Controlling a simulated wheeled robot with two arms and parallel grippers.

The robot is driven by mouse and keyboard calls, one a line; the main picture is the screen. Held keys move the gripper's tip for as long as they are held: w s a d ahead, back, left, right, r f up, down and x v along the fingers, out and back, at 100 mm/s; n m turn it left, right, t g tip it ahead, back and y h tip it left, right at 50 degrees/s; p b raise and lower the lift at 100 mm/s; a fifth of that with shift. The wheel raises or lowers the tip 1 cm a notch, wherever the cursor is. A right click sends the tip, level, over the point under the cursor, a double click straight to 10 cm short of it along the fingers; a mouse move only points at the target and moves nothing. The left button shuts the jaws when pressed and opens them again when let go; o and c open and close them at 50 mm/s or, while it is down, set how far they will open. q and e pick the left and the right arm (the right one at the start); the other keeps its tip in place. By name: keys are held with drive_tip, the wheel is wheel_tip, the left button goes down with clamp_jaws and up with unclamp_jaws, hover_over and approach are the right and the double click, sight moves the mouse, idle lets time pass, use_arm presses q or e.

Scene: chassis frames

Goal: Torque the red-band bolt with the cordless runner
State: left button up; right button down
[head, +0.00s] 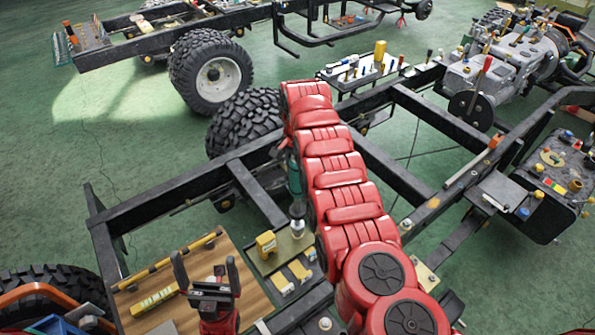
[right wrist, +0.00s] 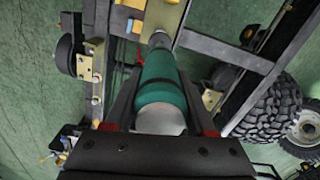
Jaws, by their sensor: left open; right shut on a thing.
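The cordless runner (right wrist: 163,80) has a teal body with a dark band and a pale lower end. My right gripper (right wrist: 160,100) is shut around it, one dark finger on each side, and its grey nose (right wrist: 160,40) points to the top of the right wrist view. In the head view a strip of the teal body (head: 295,175) shows beside my red right arm, which hides that gripper. My left gripper (head: 207,268) is open and empty above a wooden board. Bolt heads show on the frame (head: 406,225), but I cannot tell which has a red band.
The wooden board (head: 200,258) carries a yellow level (head: 155,300). Yellow blocks (head: 266,243) sit on a tray beside it. Black chassis rails (head: 400,155) cross the middle, with a large tyre (head: 243,122) behind. Green floor (head: 110,150) is clear at left.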

drive_tip(key=shift+f+b, duration=1)
drive_tip(key=shift+f, duration=0.35)
idle(1.6)
drive_tip(key=shift+s+f, duration=0.15)
idle(0.5)
drive_tip(key=shift+b, duration=0.7)
idle(0.8)
idle(0.7)
drive_tip(key=shift+r, duration=0.45)
drive_tip(key=shift+r+b, duration=0.35)
drive_tip(key=shift+r, duration=0.85)
